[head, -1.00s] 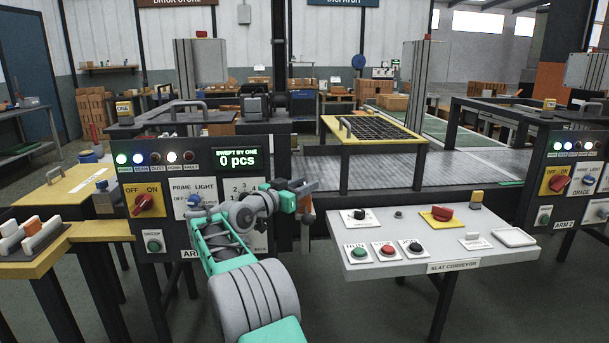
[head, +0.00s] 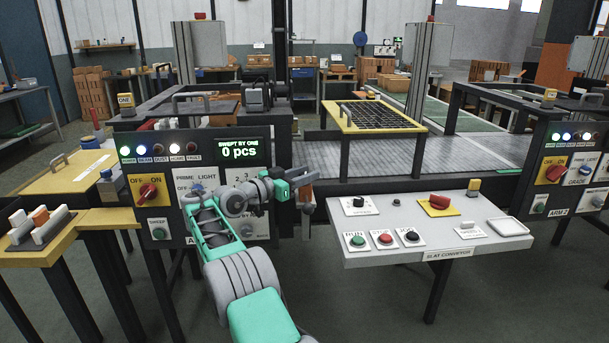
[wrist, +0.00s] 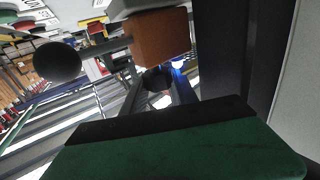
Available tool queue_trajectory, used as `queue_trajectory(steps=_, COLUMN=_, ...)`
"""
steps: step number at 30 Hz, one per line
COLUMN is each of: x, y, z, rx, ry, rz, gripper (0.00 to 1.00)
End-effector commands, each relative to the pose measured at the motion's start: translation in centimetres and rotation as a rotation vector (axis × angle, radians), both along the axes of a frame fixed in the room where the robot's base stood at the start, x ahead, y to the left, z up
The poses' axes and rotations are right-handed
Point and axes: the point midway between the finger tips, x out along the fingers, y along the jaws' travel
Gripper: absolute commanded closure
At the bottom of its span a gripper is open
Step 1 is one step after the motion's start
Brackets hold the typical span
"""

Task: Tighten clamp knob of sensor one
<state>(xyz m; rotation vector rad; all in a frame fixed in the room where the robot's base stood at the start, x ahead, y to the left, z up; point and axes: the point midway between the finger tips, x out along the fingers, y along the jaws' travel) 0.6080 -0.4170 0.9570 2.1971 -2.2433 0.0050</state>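In the wrist view a dark round knob (wrist: 57,62) stands on a short grey stem beside an orange-brown block (wrist: 160,38). They look like a clamp knob and its block, but no label on them is readable. In the head view a small orange-brown piece (head: 306,194) with a grey lever-like part hangs just right of the ARM 1 panel. My gripper (head: 304,179) is close above and beside it. A dark green part of my gripper fills the lower wrist view, apart from the knob in the picture. Its finger opening is not clear, and contact cannot be told.
The control panel (head: 147,220) with switches and a display reading 0 pcs stands behind my arm. The slat conveyor console (head: 395,215) is to the right. A yellow bench (head: 100,217) is at left.

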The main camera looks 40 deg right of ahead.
Motion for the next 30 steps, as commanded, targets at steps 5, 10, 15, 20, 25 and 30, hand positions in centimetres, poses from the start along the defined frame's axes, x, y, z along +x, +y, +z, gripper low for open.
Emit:
queue_trajectory(steps=5, x=0.05, y=0.13, z=0.06, rx=0.0, ry=-0.001, rz=0.001, gripper=0.5)
queue_trajectory(steps=10, x=0.13, y=0.27, z=0.0, rx=0.001, ry=0.0, rz=0.003, gripper=0.45)
queue_trajectory(steps=15, x=0.1, y=0.24, z=-0.04, rx=0.002, ry=0.001, rz=0.002, gripper=0.45)
queue_trajectory(steps=20, x=0.04, y=0.18, z=-0.2, rx=0.002, ry=0.0, rz=0.011, gripper=0.45)
queue_trajectory(steps=25, x=-0.13, y=0.14, z=-0.6, rx=0.002, ry=-0.001, rz=0.066, gripper=0.45)
queue_trajectory(steps=30, x=-0.23, y=0.06, z=-0.75, rx=0.002, ry=-0.001, rz=0.166, gripper=0.45)
